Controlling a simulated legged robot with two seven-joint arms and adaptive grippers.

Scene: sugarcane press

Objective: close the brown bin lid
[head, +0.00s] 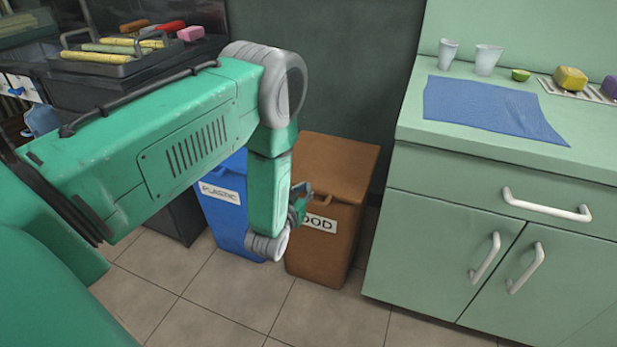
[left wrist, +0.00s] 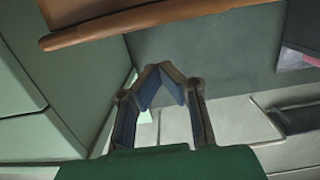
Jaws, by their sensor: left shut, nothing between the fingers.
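The brown bin (head: 330,257) stands on the floor left of the green cabinet, with a white label ending in "OOD". My left gripper (head: 302,198) is in front of the bin's upper front, partly hiding the label. In the left wrist view, my left gripper (left wrist: 161,72) is shut and empty, its fingertips together. A brown edge (left wrist: 150,25) crosses the top of that view, apart from the fingers. My right gripper is not in view.
A blue bin (head: 222,215) labelled "PLASTIC" stands left of the brown bin, partly behind my left arm. The green cabinet (head: 450,235) rises close on the right, with a blue cloth (head: 490,108) and cups on top. Tiled floor (head: 330,315) is clear in front.

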